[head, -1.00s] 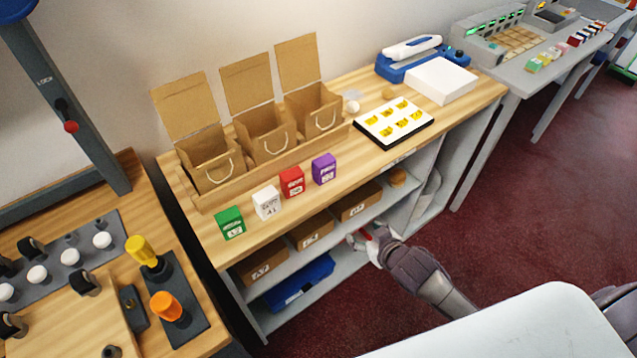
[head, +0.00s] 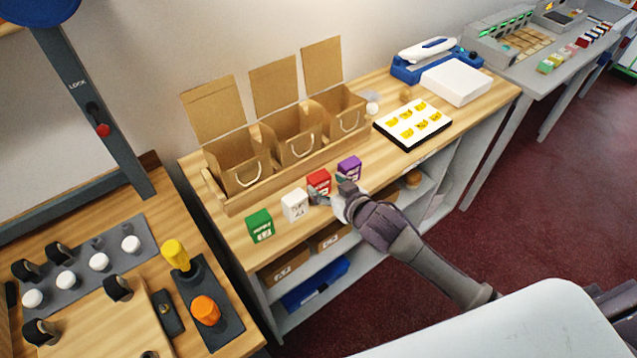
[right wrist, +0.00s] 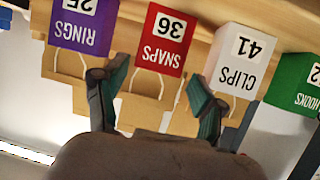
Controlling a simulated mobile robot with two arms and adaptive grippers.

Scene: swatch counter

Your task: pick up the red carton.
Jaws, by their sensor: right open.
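The red carton (head: 319,180) stands on the wooden counter between the white carton (head: 294,204) and the purple carton (head: 349,167). In the right wrist view the red carton (right wrist: 165,38) reads SNAPS 36, upside down. My right gripper (head: 331,189) is open and empty, at the front of the red carton, and hides part of its lower side in the head view. In the wrist view its two fingers (right wrist: 157,82) are spread, with the red carton ahead between them. I cannot tell whether they touch it. My left gripper is not in view.
A green carton (head: 260,225) stands left of the white one. Three open paper bags (head: 295,142) stand in a wooden holder behind the cartons. A tray with yellow pieces (head: 395,137) lies to the right. Shelves with boxes (head: 284,272) are below the counter.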

